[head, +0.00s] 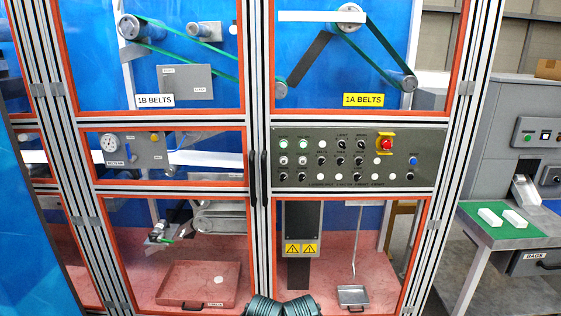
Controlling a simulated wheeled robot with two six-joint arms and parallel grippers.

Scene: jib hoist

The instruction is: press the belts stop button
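The grey-green control panel (353,160) is set in the middle of the orange-framed machine front. Rows of small buttons and black knobs cover it. Two pale green buttons (293,143) are at its upper left, with white and black buttons below them. A red mushroom button (386,144) on a yellow surround sits at the upper right, and a blue button (413,160) is further right. The small labels are too blurred to tell for certain which one is the belts stop button. Neither of my grippers shows in the head view, and nothing touches the panel.
Clear doors with orange frames surround the panel, with dark handles (258,178) just left of it. Two dark green ribbed shapes (282,305) rise at the bottom edge. A bench with a green mat (480,232) stands at right. The space before the panel looks clear.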

